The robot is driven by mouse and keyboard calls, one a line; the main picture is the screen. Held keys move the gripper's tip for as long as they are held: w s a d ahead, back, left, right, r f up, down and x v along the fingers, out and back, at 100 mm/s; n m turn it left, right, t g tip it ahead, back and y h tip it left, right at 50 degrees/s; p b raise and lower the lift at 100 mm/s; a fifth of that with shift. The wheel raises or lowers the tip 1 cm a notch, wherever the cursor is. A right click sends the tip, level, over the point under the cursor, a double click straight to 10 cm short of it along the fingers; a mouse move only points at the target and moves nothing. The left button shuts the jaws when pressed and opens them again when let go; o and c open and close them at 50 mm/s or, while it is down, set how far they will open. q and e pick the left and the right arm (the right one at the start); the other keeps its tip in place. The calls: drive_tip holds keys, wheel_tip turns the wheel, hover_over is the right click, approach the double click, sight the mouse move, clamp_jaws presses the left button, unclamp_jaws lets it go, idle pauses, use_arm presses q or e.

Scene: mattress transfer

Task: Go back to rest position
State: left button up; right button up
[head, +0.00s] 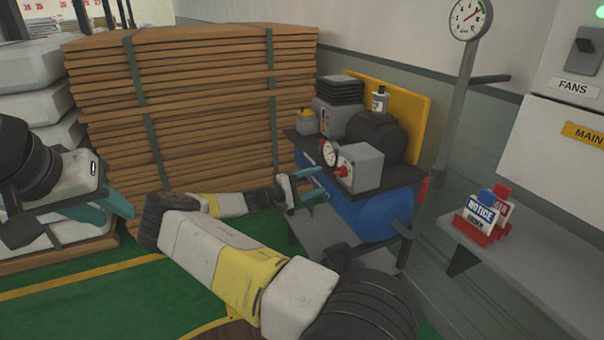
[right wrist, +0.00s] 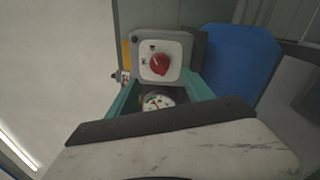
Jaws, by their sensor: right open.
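My right gripper (head: 318,184) is open and empty in front of the compressor (head: 385,210), a blue tank with a motor and a grey control box (head: 360,167) on top. In the right wrist view the teal fingers of the right gripper (right wrist: 163,84) stand apart. A red knob (right wrist: 160,64) on the grey box shows beyond them, and a dial gauge (right wrist: 157,101) shows between them. I cannot tell whether the fingers touch anything. My left gripper (head: 65,208) is at the left edge of the head view, its teal fingers apart with nothing seen between them.
A tall stack of strapped brown boards (head: 200,100) stands behind my arms. Pale wrapped bundles (head: 45,108) are at the left. A grey bench (head: 540,255) with small notice signs (head: 482,215) is at the right. A gauge post (head: 455,100) rises beside the compressor. Green floor (head: 110,300) is clear at lower left.

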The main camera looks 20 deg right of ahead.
drive_tip(key=shift+d, duration=0.1)
drive_tip(key=s+r+m+g+y, duration=0.1)
drive_tip(key=s+m+g+y, duration=0.45)
drive_tip(key=s+y, duration=0.6)
drive_tip(key=s+a+r+t+y, duration=0.4)
drive_tip(key=s+a+r, duration=0.6)
drive_tip(key=s+r, duration=0.1)
drive_tip(key=s+a+r+n+t+y, duration=0.1)
drive_tip(key=s+a+r+t+y, duration=0.4)
drive_tip(key=s+a+r, duration=0.4)
wheel_tip(320, 180, up, 5)
drive_tip(key=s, duration=0.2)
drive_tip(key=shift+s+a, duration=0.35)
drive_tip(key=shift+n+t, duration=0.25)
